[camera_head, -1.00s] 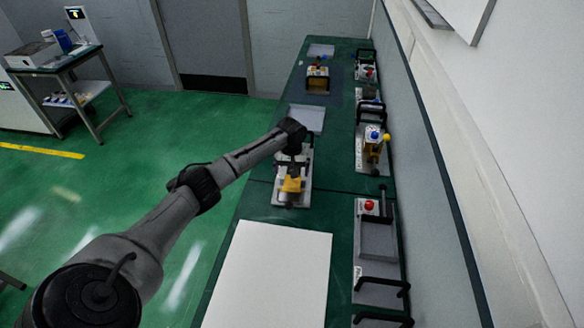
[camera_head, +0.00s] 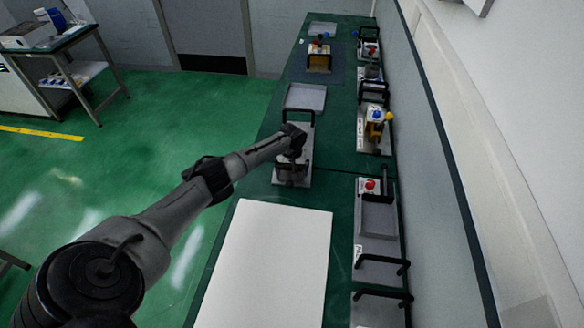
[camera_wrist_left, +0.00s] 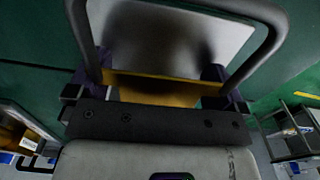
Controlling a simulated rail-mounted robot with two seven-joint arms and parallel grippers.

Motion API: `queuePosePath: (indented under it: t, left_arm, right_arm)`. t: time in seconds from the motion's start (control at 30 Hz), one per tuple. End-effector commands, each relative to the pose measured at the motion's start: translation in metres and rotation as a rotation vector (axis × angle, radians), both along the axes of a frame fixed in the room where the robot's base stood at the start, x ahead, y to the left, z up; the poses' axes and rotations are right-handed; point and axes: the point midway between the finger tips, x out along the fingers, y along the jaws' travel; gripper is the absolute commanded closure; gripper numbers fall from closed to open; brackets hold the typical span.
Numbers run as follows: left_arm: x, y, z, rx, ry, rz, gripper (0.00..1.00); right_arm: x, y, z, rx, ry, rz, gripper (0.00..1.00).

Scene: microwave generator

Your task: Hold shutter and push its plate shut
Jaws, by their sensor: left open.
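The shutter (camera_head: 289,177) is a grey-plated fixture on the green bench, under my left gripper (camera_head: 292,150). A grey plate and a yellow part of it show close up in the left wrist view (camera_wrist_left: 160,84). My left gripper is open, with its dark sides either side of the yellow part; I cannot tell whether they touch it. Dark curved bars rise at both sides of the wrist view. In the head view my arm hides most of the fixture's middle. My right gripper is out of view.
A white panel (camera_head: 265,265) lies on the bench in front. A grey tray (camera_head: 305,97) is behind the shutter. Fixtures with black handles (camera_head: 381,266), a red button (camera_head: 370,184) and a yellow part (camera_head: 377,128) line the wall side. A side table (camera_head: 62,65) stands at far left.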

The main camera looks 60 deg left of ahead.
Motion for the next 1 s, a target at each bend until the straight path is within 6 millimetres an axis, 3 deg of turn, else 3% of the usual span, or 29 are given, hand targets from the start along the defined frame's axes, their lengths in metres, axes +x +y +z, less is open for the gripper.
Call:
queuePosePath:
  t: [0.2,1.0]
  left_arm:
    - [0.0001,-0.0001,0.0000,0.000,0.000,0.000,0.03]
    - [-0.0001,0.0002,0.0001,0.000,0.000,0.001,0.80]
  right_arm:
    - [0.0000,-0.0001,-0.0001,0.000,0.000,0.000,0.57]
    - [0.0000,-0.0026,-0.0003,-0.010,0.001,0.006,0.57]
